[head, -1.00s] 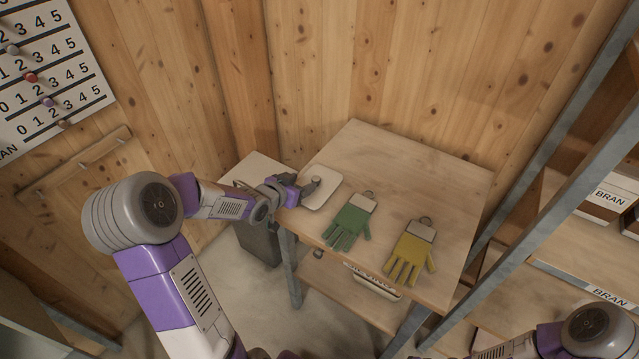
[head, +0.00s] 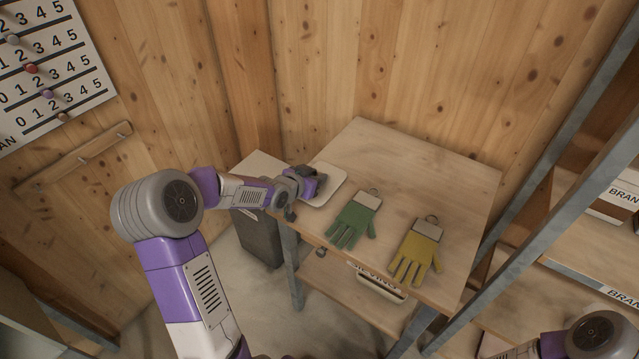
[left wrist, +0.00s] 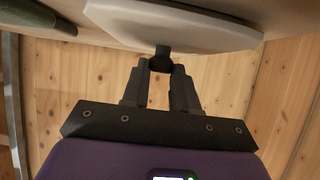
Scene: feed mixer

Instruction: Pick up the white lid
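The white lid (head: 330,182) is a flat plate with rounded corners at the left edge of the wooden table. In the left wrist view the lid (left wrist: 190,27) shows across the top, with a dark knob (left wrist: 162,60) on it. My left gripper (head: 318,180) is at the lid, partly covering it in the head view. In the left wrist view the fingers of my left gripper (left wrist: 160,66) close on the knob from both sides. I cannot tell whether the lid is clear of the table. My right gripper is out of view; only part of that arm shows at lower right.
A green glove (head: 353,221) and a yellow glove (head: 416,254) lie on the table (head: 430,165), right of the lid. A dark bin (head: 259,238) stands left of the table. Metal-framed shelves (head: 575,245) stand at right. The table's back right is clear.

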